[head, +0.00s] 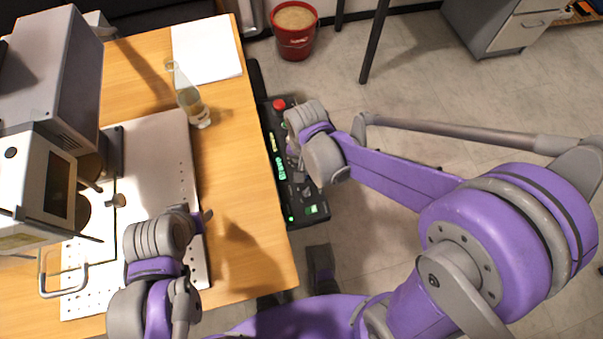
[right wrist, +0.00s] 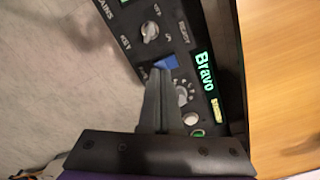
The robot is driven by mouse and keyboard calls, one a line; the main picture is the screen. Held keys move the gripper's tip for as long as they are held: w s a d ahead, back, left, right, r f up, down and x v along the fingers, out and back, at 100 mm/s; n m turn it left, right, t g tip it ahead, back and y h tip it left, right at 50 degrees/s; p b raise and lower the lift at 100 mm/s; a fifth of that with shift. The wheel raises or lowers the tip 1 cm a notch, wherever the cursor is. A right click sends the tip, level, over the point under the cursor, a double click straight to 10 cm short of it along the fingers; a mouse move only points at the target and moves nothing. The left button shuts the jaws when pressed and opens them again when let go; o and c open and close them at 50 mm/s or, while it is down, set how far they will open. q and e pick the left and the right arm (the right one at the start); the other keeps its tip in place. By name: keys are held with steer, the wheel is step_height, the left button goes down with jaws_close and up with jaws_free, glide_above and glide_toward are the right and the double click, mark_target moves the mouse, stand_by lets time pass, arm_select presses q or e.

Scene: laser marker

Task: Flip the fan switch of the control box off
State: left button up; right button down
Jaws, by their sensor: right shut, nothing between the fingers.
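The control box (head: 309,213) is a long black panel with green lit labels and a red button, beside the table's right edge in the head view. In the right wrist view its panel (right wrist: 178,48) shows knobs, a green "Bravo" label and small lettering. My right gripper (right wrist: 159,72) is shut and empty, its fingertips at a blue part on the panel (right wrist: 166,62). Contact is unclear, and the fingers partly cover the lettering there. I cannot read which switch is the fan's. In the head view my right wrist hides part of the box. My left gripper (head: 206,216) is over the perforated plate, its jaws unclear.
The wooden table (head: 240,180) holds a grey-and-white machine (head: 45,80), a metal plate (head: 160,135), a clear bottle (head: 190,100) and white paper (head: 205,50). A red bucket (head: 294,42) stands on the floor. A grey cabinet (head: 500,25) is at the back right.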

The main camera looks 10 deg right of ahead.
arm_select(q)
steer(key=shift+f+b, duration=0.75)
steer(key=shift+f, duration=0.05)
arm_select(e)
steer(key=shift+f, duration=0.95)
steer(key=shift+r+p, duration=2.75)
steer(key=shift+r, duration=0.85)
arm_select(q)
steer(key=r, duration=0.5)
steer(key=shift+w+r, duration=0.2)
steer(key=shift+r, duration=0.2)
arm_select(e)
steer(key=shift+f, duration=0.1)
